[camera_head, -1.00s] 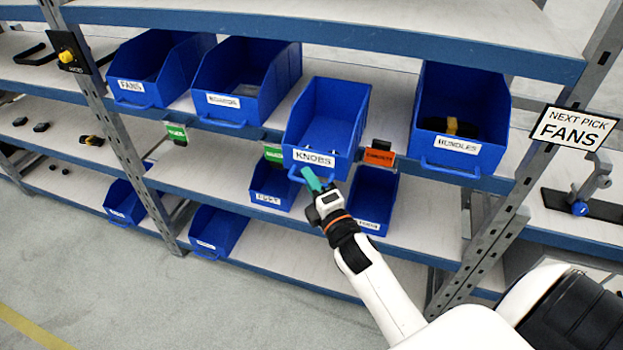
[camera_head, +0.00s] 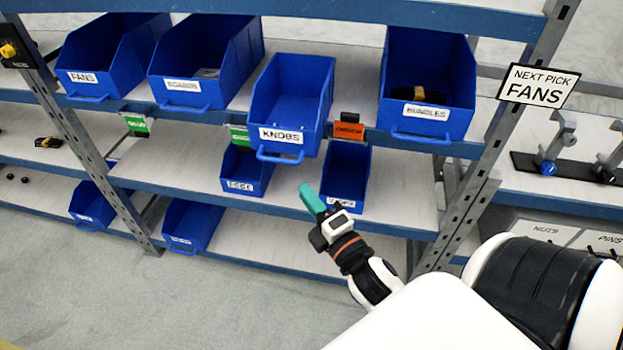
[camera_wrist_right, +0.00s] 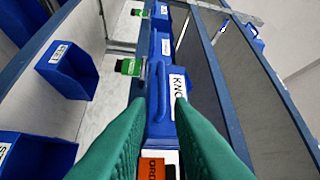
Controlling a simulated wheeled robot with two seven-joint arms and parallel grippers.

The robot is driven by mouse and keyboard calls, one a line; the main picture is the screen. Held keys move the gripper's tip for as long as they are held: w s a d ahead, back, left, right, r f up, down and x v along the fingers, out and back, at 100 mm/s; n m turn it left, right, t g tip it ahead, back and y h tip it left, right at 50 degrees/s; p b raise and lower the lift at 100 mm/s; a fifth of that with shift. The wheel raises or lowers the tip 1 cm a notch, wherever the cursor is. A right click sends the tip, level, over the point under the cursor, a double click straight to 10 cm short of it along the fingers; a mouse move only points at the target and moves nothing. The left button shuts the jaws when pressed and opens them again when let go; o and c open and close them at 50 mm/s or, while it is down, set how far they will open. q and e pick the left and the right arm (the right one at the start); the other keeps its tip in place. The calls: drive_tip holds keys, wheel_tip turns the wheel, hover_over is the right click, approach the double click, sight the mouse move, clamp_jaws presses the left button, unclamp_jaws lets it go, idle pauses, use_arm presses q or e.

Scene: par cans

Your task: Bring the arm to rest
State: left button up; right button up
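My right gripper (camera_head: 312,198) has teal fingers and stands in front of the shelves, below and apart from the handle of the blue KNOBS bin (camera_head: 291,98). In the right wrist view the fingers (camera_wrist_right: 164,103) are apart, with nothing held between them. The KNOBS bin (camera_wrist_right: 160,128) shows beyond and between the fingertips there. The bin sits on the upper shelf, its front jutting past the shelf edge. My right arm reaches in from the lower right. My left gripper is out of view.
The FANS bin (camera_head: 108,58), another blue bin (camera_head: 196,92) and the BUNDLES bin (camera_head: 428,122) share that shelf. Smaller bins (camera_head: 246,174) stand below. A grey upright (camera_head: 470,205) rises right of my forearm. A "NEXT PICK FANS" sign (camera_head: 537,86) hangs there. Floor at lower left is clear.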

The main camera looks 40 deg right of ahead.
drive_tip(key=shift+s, duration=0.3)
drive_tip(key=shift+f, duration=0.1)
drive_tip(key=s+a+f+m+g, duration=0.1)
drive_tip(key=s+f+m+g, duration=0.15)
drive_tip(key=f, duration=0.95)
drive_tip(key=s+a+f+m+g+y, duration=0.1)
drive_tip(key=a+f+m+g, duration=0.15)
drive_tip(key=f, duration=0.85)
drive_tip(key=s+a+f+m+g, duration=0.1)
drive_tip(key=f+m+g, duration=0.25)
drive_tip(key=f, duration=0.85)
drive_tip(key=s+f+m+g, duration=0.4)
drive_tip(key=s+f, duration=0.6)
drive_tip(key=s, duration=0.4)
drive_tip(key=s+f+m+g, duration=0.3)
drive_tip(key=s+f+g, duration=0.3)
drive_tip(key=s+f, duration=0.5)
drive_tip(key=s, duration=0.2)
drive_tip(key=shift+s+d+f+m, duration=0.15)
drive_tip(key=shift+s+d+m, duration=0.1)
drive_tip(key=shift+s+m, duration=0.1)
